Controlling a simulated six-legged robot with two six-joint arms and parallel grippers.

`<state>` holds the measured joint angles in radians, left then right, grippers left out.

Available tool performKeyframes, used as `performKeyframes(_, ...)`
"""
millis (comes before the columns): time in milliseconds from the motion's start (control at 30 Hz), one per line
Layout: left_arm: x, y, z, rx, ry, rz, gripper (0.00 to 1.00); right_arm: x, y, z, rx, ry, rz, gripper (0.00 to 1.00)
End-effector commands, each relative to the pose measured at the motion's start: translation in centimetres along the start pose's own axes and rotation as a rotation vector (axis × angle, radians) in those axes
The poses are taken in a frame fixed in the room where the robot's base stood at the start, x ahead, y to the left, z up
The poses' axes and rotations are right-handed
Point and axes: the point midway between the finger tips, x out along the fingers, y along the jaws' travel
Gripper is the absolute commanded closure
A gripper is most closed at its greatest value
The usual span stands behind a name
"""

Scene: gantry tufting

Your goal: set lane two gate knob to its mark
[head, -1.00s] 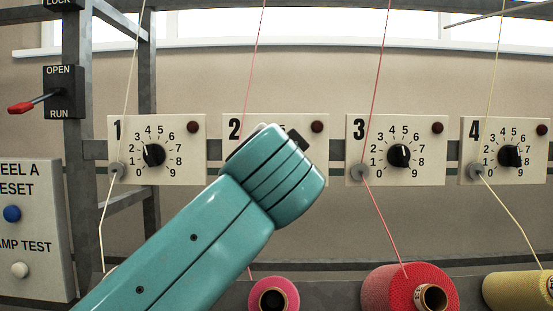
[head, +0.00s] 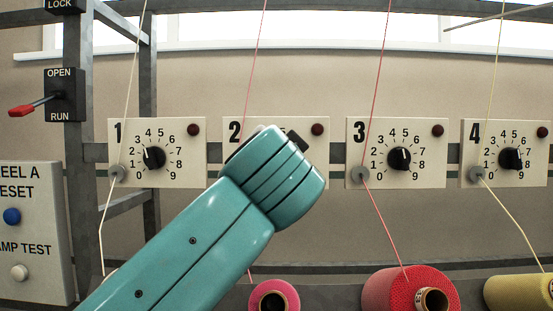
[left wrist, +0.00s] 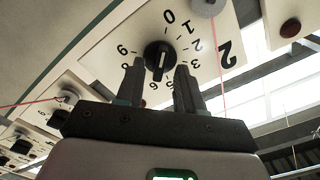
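The lane two plate (head: 290,128) is on the rail, with its dial mostly hidden behind my left arm in the head view. In the left wrist view the plate (left wrist: 215,75) appears turned over, and its black gate knob (left wrist: 157,55) shows a white pointer line towards the lower numbers, roughly the 5 side, partly between the fingers. My left gripper (left wrist: 160,72) is open, its two fingers on either side of the knob; I cannot tell whether they touch it. No separate mark is clear to see. My right gripper is not in view.
Plates for lane one (head: 182,172), lane three (head: 355,150) and lane four (head: 475,150) flank it. Yarn strands run down past the plates. Spools, one red (head: 395,290), stand below. A red-handled lever (head: 22,110) is at the left.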

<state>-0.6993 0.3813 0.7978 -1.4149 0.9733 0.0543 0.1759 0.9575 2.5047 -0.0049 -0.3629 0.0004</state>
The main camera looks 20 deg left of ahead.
Motion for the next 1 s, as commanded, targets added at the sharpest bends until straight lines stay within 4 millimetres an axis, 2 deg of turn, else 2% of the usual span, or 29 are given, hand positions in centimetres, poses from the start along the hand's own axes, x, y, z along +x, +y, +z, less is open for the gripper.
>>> performKeyframes(167,-2.3,0.3,0.2,-0.002,0.004,0.002,0.63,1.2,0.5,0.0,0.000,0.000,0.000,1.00)
performKeyframes(400,-8.7,0.3,0.2,-0.002,0.007,0.003,0.63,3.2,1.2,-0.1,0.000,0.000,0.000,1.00)
performKeyframes(600,-13.3,0.2,0.1,-0.002,0.005,0.002,0.63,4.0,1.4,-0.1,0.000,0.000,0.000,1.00)
performKeyframes(800,-15.8,0.1,0.0,-0.001,0.004,0.001,0.63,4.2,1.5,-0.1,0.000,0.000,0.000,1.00)
performKeyframes(1000,-16.2,0.0,0.0,0.000,0.000,-0.001,0.63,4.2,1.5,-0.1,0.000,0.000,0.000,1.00)
